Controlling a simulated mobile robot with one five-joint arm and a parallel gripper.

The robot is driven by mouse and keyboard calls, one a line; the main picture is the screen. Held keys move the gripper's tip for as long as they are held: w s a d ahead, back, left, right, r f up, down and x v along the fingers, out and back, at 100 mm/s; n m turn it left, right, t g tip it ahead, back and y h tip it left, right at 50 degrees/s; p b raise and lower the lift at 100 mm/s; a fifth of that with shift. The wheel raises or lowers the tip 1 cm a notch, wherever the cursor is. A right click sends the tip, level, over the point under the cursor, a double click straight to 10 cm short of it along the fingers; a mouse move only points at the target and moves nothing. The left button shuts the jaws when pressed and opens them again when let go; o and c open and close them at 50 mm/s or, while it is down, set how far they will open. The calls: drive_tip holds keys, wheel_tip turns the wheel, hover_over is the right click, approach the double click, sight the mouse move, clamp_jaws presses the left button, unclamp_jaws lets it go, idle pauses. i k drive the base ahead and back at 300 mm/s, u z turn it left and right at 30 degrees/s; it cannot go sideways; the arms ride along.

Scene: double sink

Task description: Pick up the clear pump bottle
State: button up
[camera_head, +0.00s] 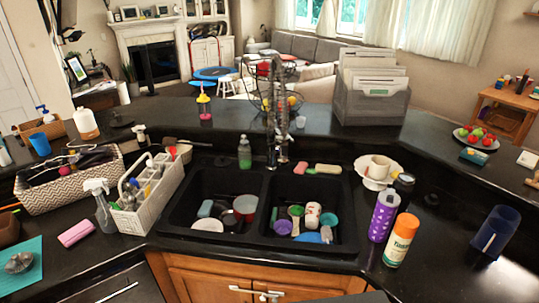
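I cannot tell for certain which bottle is the clear pump bottle. A small pale bottle with a blue pump top (44,114) stands at the far left, behind a blue cup. A clear spray bottle (104,212) with a white trigger head stands upright on the counter, just left of the white caddy. A bottle with pink liquid and a yellow top (205,107) stands on the raised ledge behind the sink. A green bottle (244,153) stands at the sink's back edge. My gripper does not show in this view.
The black double sink (258,238) holds dishes. The white caddy (148,205), woven basket (62,190) and pink sponge (76,233) crowd the left counter. Purple (383,217) and orange-and-white (401,240) bottles stand right of the sink.

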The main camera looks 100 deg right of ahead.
sight(244, 154)
drive_tip(key=u, duration=0.05)
drive_tip(key=k, duration=0.35)
drive_tip(key=z, duration=0.8)
drive_tip(key=i, duration=0.5)
drive_tip(key=z, duration=0.1)
